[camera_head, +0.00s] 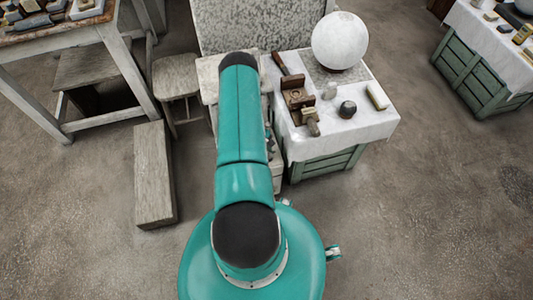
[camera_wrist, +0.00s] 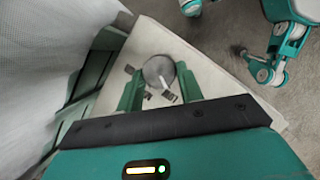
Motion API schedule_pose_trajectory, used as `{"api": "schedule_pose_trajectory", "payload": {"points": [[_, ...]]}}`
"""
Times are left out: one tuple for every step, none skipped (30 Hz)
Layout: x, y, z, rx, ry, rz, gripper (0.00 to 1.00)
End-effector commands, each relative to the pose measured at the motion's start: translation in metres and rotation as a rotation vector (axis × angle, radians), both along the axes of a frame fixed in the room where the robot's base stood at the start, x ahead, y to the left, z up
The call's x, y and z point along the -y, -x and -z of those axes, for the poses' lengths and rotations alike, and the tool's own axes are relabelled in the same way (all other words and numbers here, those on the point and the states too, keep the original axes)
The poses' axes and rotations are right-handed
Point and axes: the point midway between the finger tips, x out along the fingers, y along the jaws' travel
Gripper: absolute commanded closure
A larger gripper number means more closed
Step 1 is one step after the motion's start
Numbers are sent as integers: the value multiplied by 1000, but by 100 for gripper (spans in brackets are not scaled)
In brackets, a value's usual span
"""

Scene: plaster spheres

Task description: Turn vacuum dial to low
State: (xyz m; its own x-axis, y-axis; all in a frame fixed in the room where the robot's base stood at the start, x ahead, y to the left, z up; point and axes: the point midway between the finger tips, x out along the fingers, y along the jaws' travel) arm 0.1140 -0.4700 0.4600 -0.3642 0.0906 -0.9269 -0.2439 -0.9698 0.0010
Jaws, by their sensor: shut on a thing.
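The vacuum dial (camera_wrist: 153,68) is a round grey knob with a white pointer mark in the wrist view. It sits on a pale flat panel (camera_wrist: 207,73), with small dark labels beside it that are too small to read. The white mark points down and slightly right in the picture. My gripper (camera_wrist: 160,75) has its two green fingers on either side of the dial and is shut on it. In the head view my arm hides the gripper and the dial.
A white-clothed table (camera_head: 369,125) with a plaster sphere (camera_head: 340,40) and small tools stands right of my arm. A wooden stool (camera_head: 177,77) and a long grey block (camera_head: 154,175) are at left. White cloth (camera_wrist: 35,70) hangs left in the wrist view.

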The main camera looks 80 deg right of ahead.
Motion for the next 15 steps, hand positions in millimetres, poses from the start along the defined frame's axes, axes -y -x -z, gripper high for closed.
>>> {"api": "schedule_pose_trajectory", "payload": {"points": [[-2, 6, 0, -11, -6, 8, 86], [-2, 6, 0, -12, -6, 8, 86], [-2, 6, 0, -13, -7, 7, 86], [-2, 7, 0, -14, -7, 7, 86], [-2, 7, 0, -14, -7, 7, 86], [-2, 7, 0, -15, -7, 7, 86], [-2, 8, 0, -15, -7, 7, 86], [-2, 8, -1, -15, -7, 7, 58], [-2, 7, 0, -15, -7, 7, 50], [-2, 7, 0, -14, -7, 7, 44], [-2, 7, 0, -13, -7, 7, 41], [-2, 6, 0, -13, -6, 7, 41], [-2, 6, 0, -12, -6, 6, 41], [-1, 6, -1, -11, -6, 6, 41], [-1, 6, -1, -11, -5, 5, 41]]}}
